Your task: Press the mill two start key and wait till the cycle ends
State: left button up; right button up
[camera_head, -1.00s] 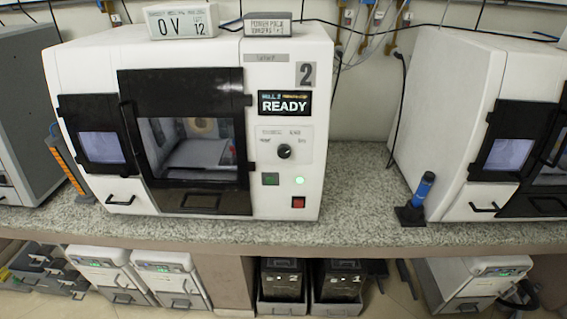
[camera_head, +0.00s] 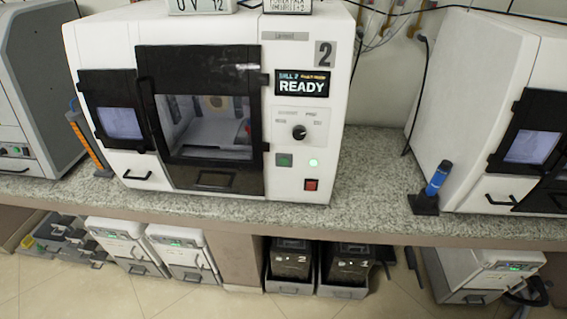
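Mill two (camera_head: 308,50) is a white machine marked "2" on the speckled bench. Its dark-framed window door (camera_head: 205,118) looks closed. Its display (camera_head: 302,84) reads READY. Below the display is a black knob (camera_head: 299,132). I cannot tell from the markings which is the start key. Neither of my grippers is in view.
Another white machine (camera_head: 470,90) stands to the right, with a blue-topped tool in a black stand (camera_head: 424,204) beside it. A grey machine (camera_head: 45,70) is at the left. Bare bench (camera_head: 375,165) lies between the white machines. Bins and grey units sit below the bench.

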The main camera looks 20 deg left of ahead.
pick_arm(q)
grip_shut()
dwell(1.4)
